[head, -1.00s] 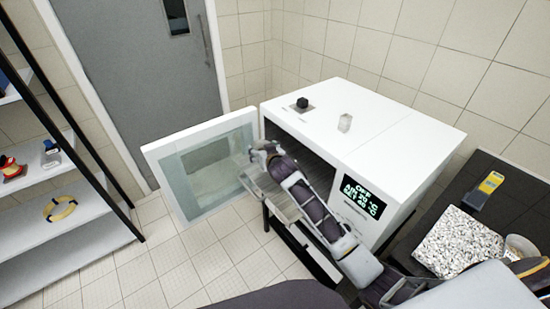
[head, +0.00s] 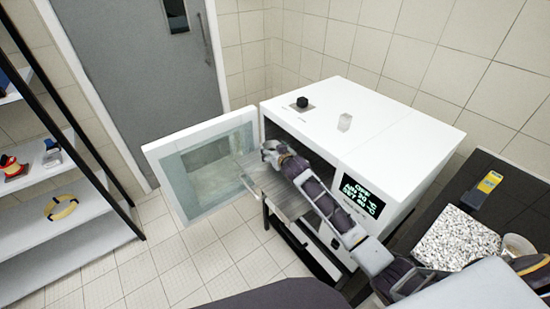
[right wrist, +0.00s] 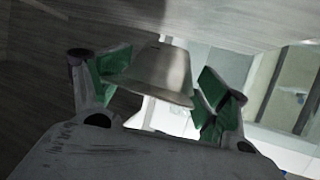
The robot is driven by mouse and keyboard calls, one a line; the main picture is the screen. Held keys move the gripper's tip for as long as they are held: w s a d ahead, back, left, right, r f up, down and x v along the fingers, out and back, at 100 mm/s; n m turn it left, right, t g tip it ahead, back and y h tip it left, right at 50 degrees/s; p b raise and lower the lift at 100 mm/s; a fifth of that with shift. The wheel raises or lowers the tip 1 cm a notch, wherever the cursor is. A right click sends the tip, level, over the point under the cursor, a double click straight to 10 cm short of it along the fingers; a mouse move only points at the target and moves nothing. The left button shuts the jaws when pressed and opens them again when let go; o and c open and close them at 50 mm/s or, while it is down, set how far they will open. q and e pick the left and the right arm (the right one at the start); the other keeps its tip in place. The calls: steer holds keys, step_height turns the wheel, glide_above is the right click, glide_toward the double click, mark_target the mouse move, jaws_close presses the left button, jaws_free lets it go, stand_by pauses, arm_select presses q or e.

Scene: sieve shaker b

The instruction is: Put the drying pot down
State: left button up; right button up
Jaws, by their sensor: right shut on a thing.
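The drying pot (right wrist: 162,75), a pale metal tapered vessel, sits between the green finger pads of my right gripper (right wrist: 155,88) in the right wrist view. The gripper is shut on it. In the head view my right gripper (head: 270,153) is at the open front of the white drying oven (head: 365,125), above the pulled-out metal rack (head: 268,190). The pot cannot be made out there, and whether it touches the rack cannot be told. My left gripper is not in view.
The oven door (head: 205,165) stands wide open on the left. A dark bench (head: 515,200) at right holds a speckled slab (head: 458,237) and a yellow-grey device (head: 482,190).

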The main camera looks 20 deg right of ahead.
steer(key=shift+f, duration=0.1)
steer(key=shift+f, duration=1.55)
steer(key=shift+d+f, duration=0.2)
steer(key=shift+f, duration=0.1)
steer(key=o, duration=1.1)
steer(key=shift+v, duration=5.95)
steer(key=shift+d, duration=0.1)
